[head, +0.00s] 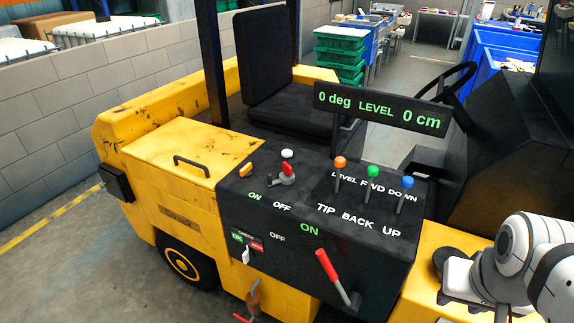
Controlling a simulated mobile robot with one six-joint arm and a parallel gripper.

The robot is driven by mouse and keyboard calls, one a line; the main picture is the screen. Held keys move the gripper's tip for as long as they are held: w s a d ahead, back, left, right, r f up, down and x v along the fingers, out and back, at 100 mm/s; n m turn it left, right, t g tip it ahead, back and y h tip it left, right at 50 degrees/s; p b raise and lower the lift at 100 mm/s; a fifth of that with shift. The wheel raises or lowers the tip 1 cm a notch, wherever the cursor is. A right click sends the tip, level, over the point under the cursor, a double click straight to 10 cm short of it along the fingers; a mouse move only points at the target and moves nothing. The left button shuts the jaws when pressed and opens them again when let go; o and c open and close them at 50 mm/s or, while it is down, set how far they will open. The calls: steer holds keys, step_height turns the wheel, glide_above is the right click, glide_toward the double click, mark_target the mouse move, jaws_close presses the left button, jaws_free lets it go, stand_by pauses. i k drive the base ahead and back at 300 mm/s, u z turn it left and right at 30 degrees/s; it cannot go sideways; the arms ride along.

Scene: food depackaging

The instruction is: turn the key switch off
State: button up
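The key switch (286,174) is a red-topped grey knob on the black top of the yellow truck's console. In front of it are a green-lit ON label (254,196) to the left and a white OFF label (282,206) to the right. The red top leans up and slightly right; its exact turn angle is too small to tell. Nothing touches the switch. White and dark links of my arm show at the lower right, well apart from it. I cannot make out gripper fingers in this view.
An orange button (246,169) and white button (287,154) are near the switch. Levers with orange (340,162), green (373,171) and blue (407,182) knobs stand right, below a display (380,109). A red-handled lever (327,265) and white toggle (246,256) are on the front.

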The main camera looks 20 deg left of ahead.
mark_target(285, 179)
steer(key=u, duration=2.05)
steer(key=k, duration=1.25)
steer(key=z, duration=0.6)
steer(key=i, duration=1.5)
steer(key=k, duration=0.5)
steer(key=z, duration=0.2)
